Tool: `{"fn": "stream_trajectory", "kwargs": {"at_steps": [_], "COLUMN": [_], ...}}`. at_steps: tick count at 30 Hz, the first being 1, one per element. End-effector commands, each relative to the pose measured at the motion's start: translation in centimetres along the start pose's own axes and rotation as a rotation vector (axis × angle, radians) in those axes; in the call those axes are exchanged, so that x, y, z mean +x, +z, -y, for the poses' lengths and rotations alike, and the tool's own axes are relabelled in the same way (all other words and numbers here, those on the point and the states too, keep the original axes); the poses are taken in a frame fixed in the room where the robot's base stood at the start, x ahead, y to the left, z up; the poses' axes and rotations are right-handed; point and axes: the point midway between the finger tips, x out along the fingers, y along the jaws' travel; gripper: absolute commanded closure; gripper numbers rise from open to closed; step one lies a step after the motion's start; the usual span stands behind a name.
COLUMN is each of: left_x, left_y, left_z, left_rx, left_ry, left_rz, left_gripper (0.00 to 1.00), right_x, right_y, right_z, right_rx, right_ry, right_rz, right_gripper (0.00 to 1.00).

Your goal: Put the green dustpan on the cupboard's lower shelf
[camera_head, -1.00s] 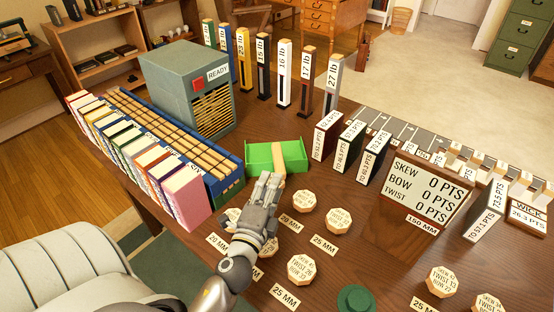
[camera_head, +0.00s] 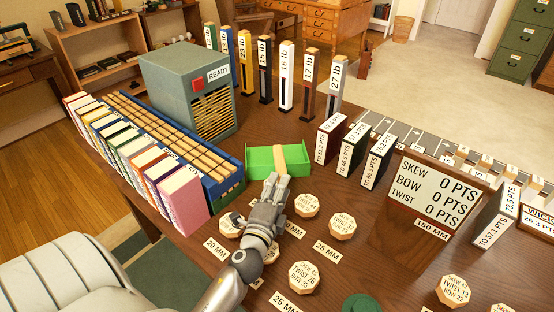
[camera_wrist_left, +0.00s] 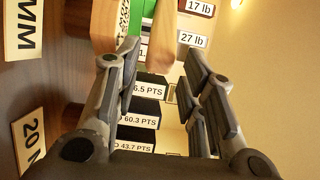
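The green dustpan (camera_head: 262,158) lies on the brown desk, just right of the blue book-like rack; its pale wooden handle (camera_head: 294,155) points toward me. My left gripper (camera_head: 276,181) is open at the near side of the dustpan. In the left wrist view my left gripper (camera_wrist_left: 160,75) has its fingers apart, with the wooden handle (camera_wrist_left: 162,35) ahead between and beyond the tips; part of the green pan (camera_wrist_left: 136,18) shows at the top. I see no contact. An open wooden shelf unit (camera_head: 128,32) stands at the back left; I cannot tell whether it is the cupboard. My right gripper is out of view.
A grey-green READY box (camera_head: 165,85) and a row of upright books (camera_head: 180,205) stand left of the dustpan. Labelled upright blocks (camera_head: 351,150) stand to its right. Several wooden octagonal pieces (camera_head: 307,204) lie nearby.

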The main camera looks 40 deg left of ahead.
Motion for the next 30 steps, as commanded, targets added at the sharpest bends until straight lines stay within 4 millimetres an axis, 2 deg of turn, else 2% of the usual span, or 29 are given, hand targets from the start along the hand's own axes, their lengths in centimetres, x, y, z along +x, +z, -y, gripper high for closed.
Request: {"fn": "stream_trajectory", "kwargs": {"at_steps": [5, 15, 25, 30], "left_x": [1.0, 5.1, 5.6, 5.6], "left_y": [0.0, 0.1, 0.1, 0.1], "left_z": [0.1, 0.0, -0.1, -0.1], "left_rx": [0.0, 0.0, 0.0, -0.001], "left_ry": [-0.001, 0.001, 0.001, 0.001], "left_rz": [0.0, 0.001, 0.001, 0.001], "left_gripper": [0.62, 0.62, 0.62, 0.84], "right_x": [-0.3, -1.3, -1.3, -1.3], "right_y": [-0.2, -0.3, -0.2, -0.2], "right_z": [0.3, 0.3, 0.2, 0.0], "right_rx": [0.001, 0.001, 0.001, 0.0], "right_ry": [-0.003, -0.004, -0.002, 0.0], "right_rz": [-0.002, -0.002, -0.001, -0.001], "right_gripper": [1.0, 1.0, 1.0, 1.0]}}
